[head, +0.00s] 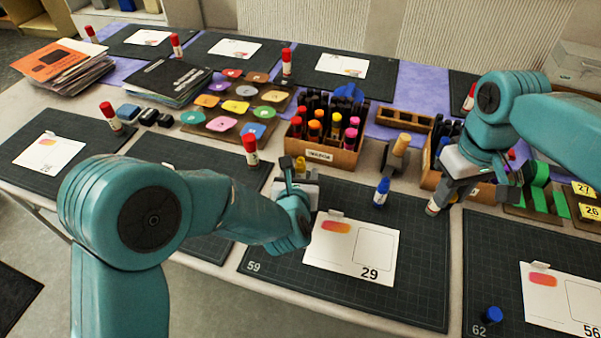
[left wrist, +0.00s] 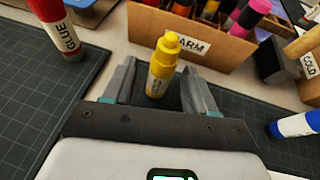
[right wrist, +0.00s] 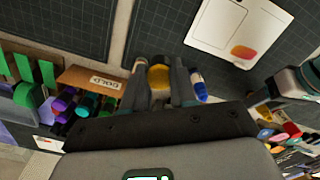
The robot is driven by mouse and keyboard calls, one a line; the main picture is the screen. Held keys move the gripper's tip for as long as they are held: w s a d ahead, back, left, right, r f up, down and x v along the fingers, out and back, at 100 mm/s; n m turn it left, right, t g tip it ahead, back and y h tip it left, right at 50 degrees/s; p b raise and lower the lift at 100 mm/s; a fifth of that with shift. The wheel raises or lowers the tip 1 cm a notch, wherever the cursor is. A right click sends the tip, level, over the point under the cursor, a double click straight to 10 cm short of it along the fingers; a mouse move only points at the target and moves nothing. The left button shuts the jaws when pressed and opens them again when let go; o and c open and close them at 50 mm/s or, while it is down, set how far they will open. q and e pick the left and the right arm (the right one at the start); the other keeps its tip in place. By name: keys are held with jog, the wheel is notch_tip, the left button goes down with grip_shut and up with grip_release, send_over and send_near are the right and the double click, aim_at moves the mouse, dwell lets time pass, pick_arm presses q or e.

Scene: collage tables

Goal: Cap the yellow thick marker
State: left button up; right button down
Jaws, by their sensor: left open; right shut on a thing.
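The yellow thick marker (left wrist: 155,78) stands upright on the mat in front of the WARM box, with a narrower yellow tip on top. My left gripper (left wrist: 160,90) is open, with a finger on each side of the marker. In the head view the marker (head: 300,165) is partly hidden by that gripper (head: 298,178). My right gripper (right wrist: 160,82) is shut on a yellow piece, which looks like the marker's cap (right wrist: 159,76). In the head view this gripper (head: 440,195) is low at the right, in front of the COLD box; its yellow piece is hard to see there.
The WARM box (head: 325,150) and COLD box (head: 432,178) stand behind. A red glue stick (head: 250,150) is left of my left gripper. A wooden-handled tool (head: 400,148) stands between the boxes.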

pick_arm(q)
grip_shut()
jog(key=shift+r, duration=0.1)
